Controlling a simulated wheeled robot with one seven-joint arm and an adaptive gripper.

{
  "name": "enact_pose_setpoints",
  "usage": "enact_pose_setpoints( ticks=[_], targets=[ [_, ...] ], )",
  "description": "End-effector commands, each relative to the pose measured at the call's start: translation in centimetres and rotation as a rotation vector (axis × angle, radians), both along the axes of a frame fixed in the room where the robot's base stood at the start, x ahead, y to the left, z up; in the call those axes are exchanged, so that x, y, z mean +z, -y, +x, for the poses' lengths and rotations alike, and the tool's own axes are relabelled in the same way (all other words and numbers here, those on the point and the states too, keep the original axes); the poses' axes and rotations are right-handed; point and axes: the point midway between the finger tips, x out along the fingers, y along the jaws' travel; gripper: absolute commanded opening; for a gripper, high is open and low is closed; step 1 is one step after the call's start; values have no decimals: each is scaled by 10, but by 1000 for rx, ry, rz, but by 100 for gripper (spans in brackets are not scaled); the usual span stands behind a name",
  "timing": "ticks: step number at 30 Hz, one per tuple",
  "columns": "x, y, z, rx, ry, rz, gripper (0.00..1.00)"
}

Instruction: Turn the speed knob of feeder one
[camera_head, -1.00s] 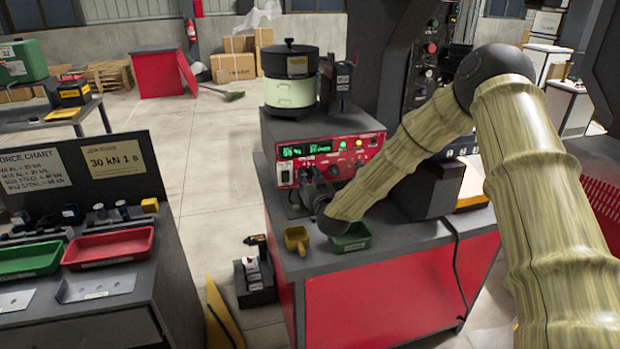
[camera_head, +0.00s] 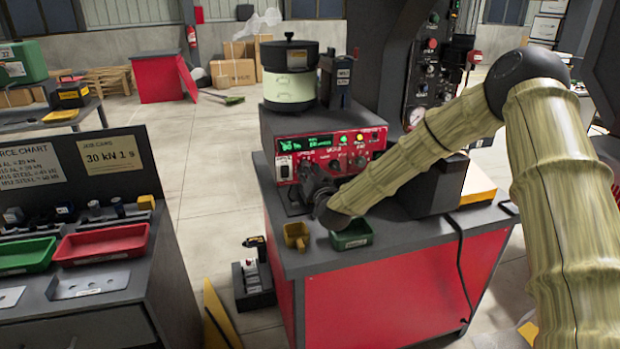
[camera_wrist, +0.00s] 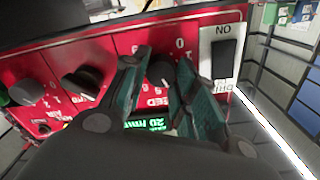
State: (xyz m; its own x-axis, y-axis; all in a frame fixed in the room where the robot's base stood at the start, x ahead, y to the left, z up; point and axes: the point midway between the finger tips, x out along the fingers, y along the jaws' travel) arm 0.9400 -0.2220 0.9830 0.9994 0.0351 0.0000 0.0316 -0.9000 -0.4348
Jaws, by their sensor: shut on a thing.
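The feeder control box has a red front panel (camera_head: 345,148) with green displays and several knobs, under the bowl feeder (camera_head: 290,75). My gripper (camera_head: 312,172) is at the left part of this panel and hides some of it. In the wrist view the panel appears upside down. There my gripper's two teal-padded fingers (camera_wrist: 160,68) are closed on a dark round knob (camera_wrist: 160,73) beside partly covered white lettering ending in "ED". A green display (camera_wrist: 148,124) shows below it.
Other dark knobs (camera_wrist: 84,82) are beside the gripped one, and a black rocker switch (camera_wrist: 223,58) is close on the other side. A yellow cup (camera_head: 297,236) and a green tray (camera_head: 352,236) stand on the bench below my wrist.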

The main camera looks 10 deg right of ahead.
Motion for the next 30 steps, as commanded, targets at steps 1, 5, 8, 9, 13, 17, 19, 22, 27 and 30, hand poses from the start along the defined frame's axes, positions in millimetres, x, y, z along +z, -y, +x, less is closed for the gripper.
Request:
enact_pose_setpoints(
  ticks=[1,5,8,9,13,17,19,22,27,30],
  targets=[
    [-2,2,0,-2,-1,18,5],
    [-1,2,0,-2,-2,52,5],
    [-1,2,0,-3,-3,66,5],
    [-1,2,0,-2,-2,69,5],
    [0,2,0,-3,-3,72,5],
    [0,2,0,-3,-3,71,5],
    [0,2,0,-3,-3,71,5],
    [0,2,0,-3,-3,71,41],
    [0,0,0,-1,-3,71,50],
    [0,0,0,0,-2,71,50]
  ],
)
